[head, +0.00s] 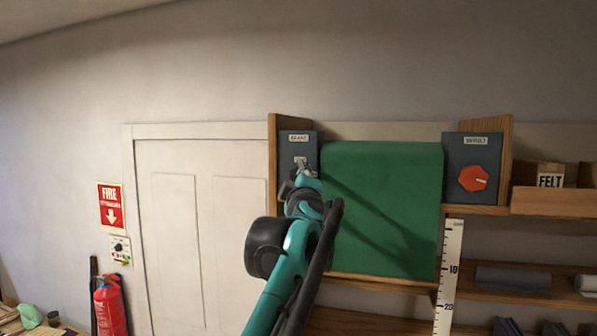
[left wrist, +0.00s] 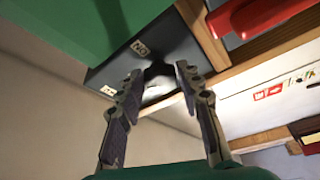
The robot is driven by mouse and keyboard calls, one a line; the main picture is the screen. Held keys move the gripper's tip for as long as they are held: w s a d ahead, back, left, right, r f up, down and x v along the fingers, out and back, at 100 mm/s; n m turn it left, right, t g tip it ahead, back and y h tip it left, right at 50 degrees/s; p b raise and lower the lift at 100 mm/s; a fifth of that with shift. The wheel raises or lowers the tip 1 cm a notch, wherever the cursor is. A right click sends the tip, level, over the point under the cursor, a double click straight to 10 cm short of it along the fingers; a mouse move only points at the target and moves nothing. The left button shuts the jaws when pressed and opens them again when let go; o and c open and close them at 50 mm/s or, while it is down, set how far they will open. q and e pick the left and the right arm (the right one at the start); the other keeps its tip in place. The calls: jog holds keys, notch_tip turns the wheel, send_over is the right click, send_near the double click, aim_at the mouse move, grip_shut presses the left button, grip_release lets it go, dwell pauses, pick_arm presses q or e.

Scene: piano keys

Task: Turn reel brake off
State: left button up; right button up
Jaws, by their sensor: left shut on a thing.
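The reel brake panel (head: 297,148) is a dark blue-grey plate with a white label at its top, left of the green cloth. My left gripper (head: 302,172) is in front of its lower part and hides some of it. In the left wrist view the panel (left wrist: 122,68) shows two small white labels, one of them like "NO" upside down. A dark brake knob (left wrist: 158,75) lies between the fingertips of my left gripper (left wrist: 158,78), which is shut on it. The knob's exact setting is hard to tell. My right gripper is not in view.
Green cloth (head: 385,200) hangs between the brake panel and a second dark panel (head: 456,150) with a red knob (head: 473,178). A wooden side board (head: 273,165) edges the brake panel. A white ruler (head: 449,275) hangs at the lower right. A door (head: 160,230) is at left.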

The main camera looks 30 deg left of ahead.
pick_arm(q)
jog(key=shift+r+n+g+h+p, duration=0.15)
jog(key=shift+n+g+p, duration=0.45)
jog(key=shift+n, duration=0.65)
jog(key=shift+r+n+g+h+p, duration=0.15)
jog(key=shift+n+g+p, duration=0.25)
jog(key=shift+n+p, duration=0.6)
jog(key=shift+f+n, duration=0.1)
jog(key=shift+n, duration=0.35)
jog(key=o, duration=1.1)
jog(key=shift+o, duration=0.2)
jog(key=v, duration=1.2)
